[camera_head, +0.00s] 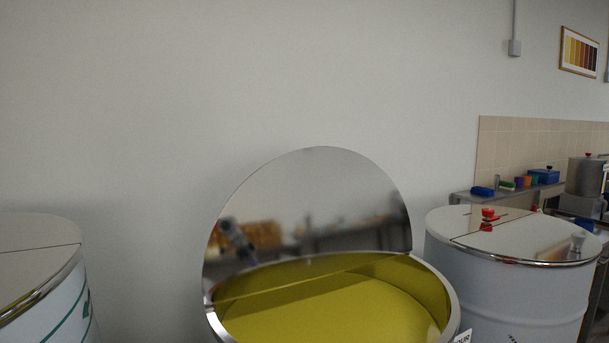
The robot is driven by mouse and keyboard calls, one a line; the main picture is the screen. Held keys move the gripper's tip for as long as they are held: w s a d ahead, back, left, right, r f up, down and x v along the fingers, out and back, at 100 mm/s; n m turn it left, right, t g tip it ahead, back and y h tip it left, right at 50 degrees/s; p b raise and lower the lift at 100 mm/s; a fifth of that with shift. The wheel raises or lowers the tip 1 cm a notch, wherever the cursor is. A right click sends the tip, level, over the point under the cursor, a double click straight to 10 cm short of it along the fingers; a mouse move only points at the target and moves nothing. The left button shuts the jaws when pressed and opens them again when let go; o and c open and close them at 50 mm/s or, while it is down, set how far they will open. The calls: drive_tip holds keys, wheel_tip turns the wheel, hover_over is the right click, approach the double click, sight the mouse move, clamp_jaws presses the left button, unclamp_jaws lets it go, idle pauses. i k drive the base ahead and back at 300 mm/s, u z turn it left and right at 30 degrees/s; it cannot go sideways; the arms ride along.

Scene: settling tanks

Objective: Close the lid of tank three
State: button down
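A round metal tank (452,322) stands open in the lower middle, with yellow-green liquid (340,312) inside. Its hinged half lid (315,180) stands raised at the back, and its mirror-like face reflects the room and a blurred dark arm-like shape. A white label (462,337) on its right side is cut off by the picture edge; only letters like "UR" show. No label reading three can be made out on any tank. My gripper is not in view.
A closed tank (40,290) with green markings stands at left. Another closed tank (510,290) at right has a red knob (488,213) on top. A bench (462,197) with small coloured items is behind it. A plain wall stands behind the tanks.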

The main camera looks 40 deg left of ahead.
sight(306, 213)
drive_tip(key=z, duration=0.05)
drive_tip(key=k, duration=1.7)
drive_tip(key=u, duration=1)
drive_tip(key=i, duration=1.15)
drive_tip(key=u, duration=0.1)
